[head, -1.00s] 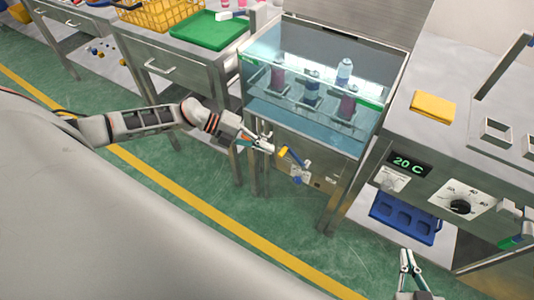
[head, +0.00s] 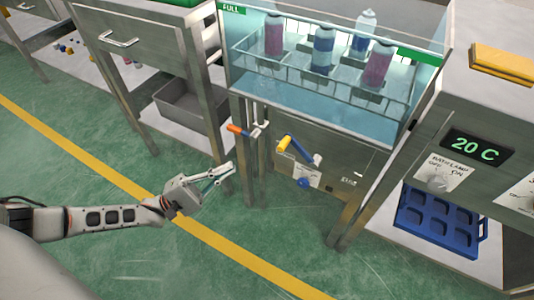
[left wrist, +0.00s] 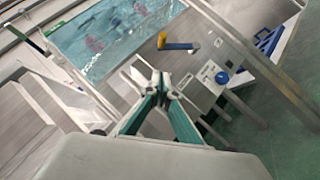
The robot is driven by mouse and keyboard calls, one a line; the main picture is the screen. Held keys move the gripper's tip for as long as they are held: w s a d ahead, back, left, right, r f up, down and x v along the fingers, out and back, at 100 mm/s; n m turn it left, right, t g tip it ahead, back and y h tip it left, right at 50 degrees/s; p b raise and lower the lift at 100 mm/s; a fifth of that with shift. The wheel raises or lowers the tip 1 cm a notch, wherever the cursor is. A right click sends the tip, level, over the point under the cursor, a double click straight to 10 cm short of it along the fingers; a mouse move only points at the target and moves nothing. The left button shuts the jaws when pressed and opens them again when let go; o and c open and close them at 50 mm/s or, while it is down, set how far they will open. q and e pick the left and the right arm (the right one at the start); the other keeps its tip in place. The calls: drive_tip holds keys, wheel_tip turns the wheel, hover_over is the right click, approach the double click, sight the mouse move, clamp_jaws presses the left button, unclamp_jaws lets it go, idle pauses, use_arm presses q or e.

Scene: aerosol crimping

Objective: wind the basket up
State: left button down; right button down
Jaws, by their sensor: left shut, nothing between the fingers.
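The basket (head: 243,54) is a clear-sided rack holding several spray cans, pink and blue, inside the glass-walled water bath (head: 240,88). A crank with a yellow grip (head: 284,144) sticks out from the bath's front panel. It also shows above the fingers in the left wrist view (left wrist: 163,41). My left gripper (head: 230,171) is shut and empty, out in front of the bath's left leg, below and left of the crank and apart from it. Its closed fingertips show in the left wrist view (left wrist: 163,86). My right gripper is not in view now.
At right, a bench with a 20 C display (head: 474,149) stands over a blue tray (head: 437,222). A grey bin (head: 192,108) is at left. The green floor in front is clear.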

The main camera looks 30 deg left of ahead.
use_arm(q)
drive_tip(key=s+d+r+x, duration=0.1)
drive_tip(key=s+x, duration=0.1)
drive_tip(key=x, duration=1.1)
drive_tip(key=shift+p, duration=0.45)
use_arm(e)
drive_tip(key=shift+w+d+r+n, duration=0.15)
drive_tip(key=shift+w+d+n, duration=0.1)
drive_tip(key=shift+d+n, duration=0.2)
use_arm(q)
drive_tip(key=shift+d+r, duration=0.1)
drive_tip(key=shift+r, duration=0.05)
